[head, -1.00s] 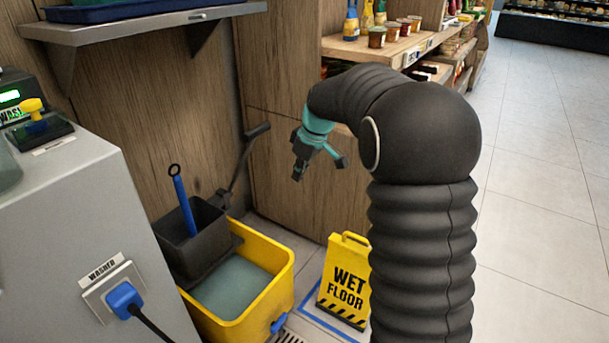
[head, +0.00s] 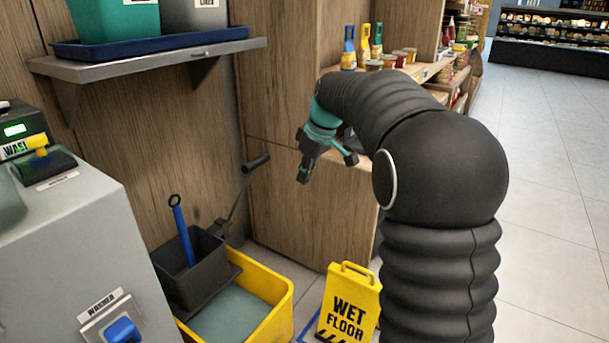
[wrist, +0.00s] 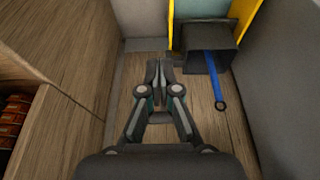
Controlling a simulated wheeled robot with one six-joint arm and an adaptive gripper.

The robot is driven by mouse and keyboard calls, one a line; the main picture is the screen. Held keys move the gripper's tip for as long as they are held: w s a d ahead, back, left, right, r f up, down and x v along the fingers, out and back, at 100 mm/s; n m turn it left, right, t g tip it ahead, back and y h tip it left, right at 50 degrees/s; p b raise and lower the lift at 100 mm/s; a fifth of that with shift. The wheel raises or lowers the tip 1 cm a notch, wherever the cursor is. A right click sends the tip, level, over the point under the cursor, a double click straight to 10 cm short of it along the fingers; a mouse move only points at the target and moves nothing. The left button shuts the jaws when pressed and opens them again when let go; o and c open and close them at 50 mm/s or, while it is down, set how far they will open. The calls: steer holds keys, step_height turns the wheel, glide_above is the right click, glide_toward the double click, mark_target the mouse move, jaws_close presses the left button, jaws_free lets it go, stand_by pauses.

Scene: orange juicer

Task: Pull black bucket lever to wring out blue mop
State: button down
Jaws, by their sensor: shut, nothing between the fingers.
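The black lever (head: 256,162) rises at a tilt from the black wringer (head: 205,268), its grip at the top end. The wringer sits on the yellow bucket (head: 284,300), which holds grey-green water. The blue mop (head: 184,238) stands in the wringer, handle up with a ring on top. My gripper (head: 303,180) is shut and empty, to the right of the lever grip in the picture and apart from it. I cannot make out the lever there.
A yellow wet floor sign (head: 350,305) stands right of the bucket. A grey washer (head: 80,235) is at left. A metal shelf (head: 150,62) hangs above the bucket. A wooden cabinet (head: 290,220) stands behind my gripper. The tiled floor at right is clear.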

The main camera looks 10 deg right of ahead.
stand_by(0.4)
steer(key=s+r+m+t+h, duration=0.15)
steer(key=s+m, duration=0.45)
steer(key=s, duration=2)
steer(key=s+d+f+m+t+h, duration=0.1)
steer(key=s+f+m, duration=0.2)
steer(key=s, duration=0.6)
step_height(320, 180, down, 2)
steer(key=shift+d+f, duration=0.15)
steer(key=shift+f, duration=0.1)
steer(key=shift+s+t, duration=0.1)
steer(key=shift+t, duration=0.15)
